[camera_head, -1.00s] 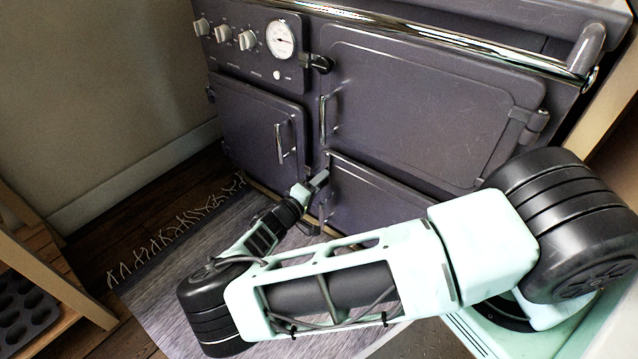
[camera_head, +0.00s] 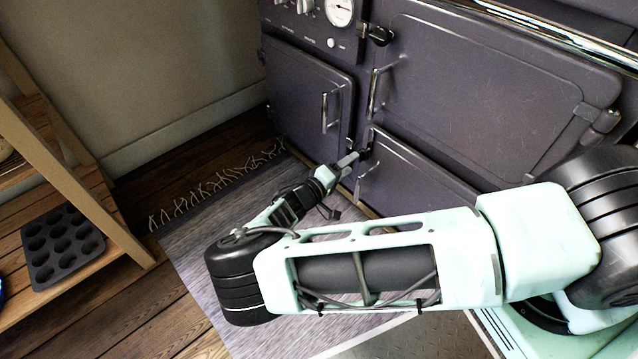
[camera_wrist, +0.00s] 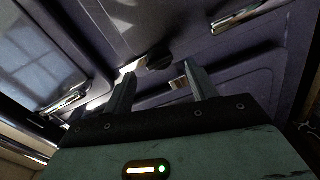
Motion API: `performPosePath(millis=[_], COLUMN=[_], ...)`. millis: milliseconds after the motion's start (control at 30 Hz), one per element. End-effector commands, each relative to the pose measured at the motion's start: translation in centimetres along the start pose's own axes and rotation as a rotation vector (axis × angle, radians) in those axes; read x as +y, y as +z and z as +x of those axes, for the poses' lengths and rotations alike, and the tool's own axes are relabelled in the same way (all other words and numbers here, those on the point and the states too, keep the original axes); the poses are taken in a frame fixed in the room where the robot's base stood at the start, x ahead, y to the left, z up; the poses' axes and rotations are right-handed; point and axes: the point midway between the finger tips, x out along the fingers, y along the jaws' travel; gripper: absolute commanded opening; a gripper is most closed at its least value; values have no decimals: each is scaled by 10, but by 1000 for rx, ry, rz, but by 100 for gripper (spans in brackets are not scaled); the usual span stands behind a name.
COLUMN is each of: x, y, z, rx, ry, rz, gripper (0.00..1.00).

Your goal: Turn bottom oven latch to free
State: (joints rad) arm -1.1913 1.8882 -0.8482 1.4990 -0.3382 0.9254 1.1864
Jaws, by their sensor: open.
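The dark range cooker has a lower right door (camera_head: 410,178) with a small black latch (camera_head: 367,152) at its upper left edge. My gripper (camera_head: 351,163) reaches this spot from the lower left in the head view, its fingertips close to the latch. In the wrist view a dark rounded latch knob (camera_wrist: 160,62) shows ahead, between the two open fingers of my gripper (camera_wrist: 158,78). The fingers look apart from each other and hold nothing. Whether a finger touches the latch I cannot tell. My arm hides much of the lower right door.
The left door (camera_head: 305,95) has an upright metal handle (camera_head: 325,110). The upper right door (camera_head: 490,90) has its own black latch (camera_head: 377,34). A fringed grey rug (camera_head: 205,235) lies before the cooker. A wooden shelf with a muffin tin (camera_head: 62,248) stands at left.

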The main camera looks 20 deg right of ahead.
Motion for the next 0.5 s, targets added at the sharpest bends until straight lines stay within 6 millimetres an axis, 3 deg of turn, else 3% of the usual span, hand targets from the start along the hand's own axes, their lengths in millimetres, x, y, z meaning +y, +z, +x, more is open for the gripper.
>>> performPosePath(millis=[300, 500], x=[0, 0], y=[0, 0], z=[-76, -108], rx=[2, 1], ry=[-4, -2], rz=[2, 2], gripper=[57, 57])
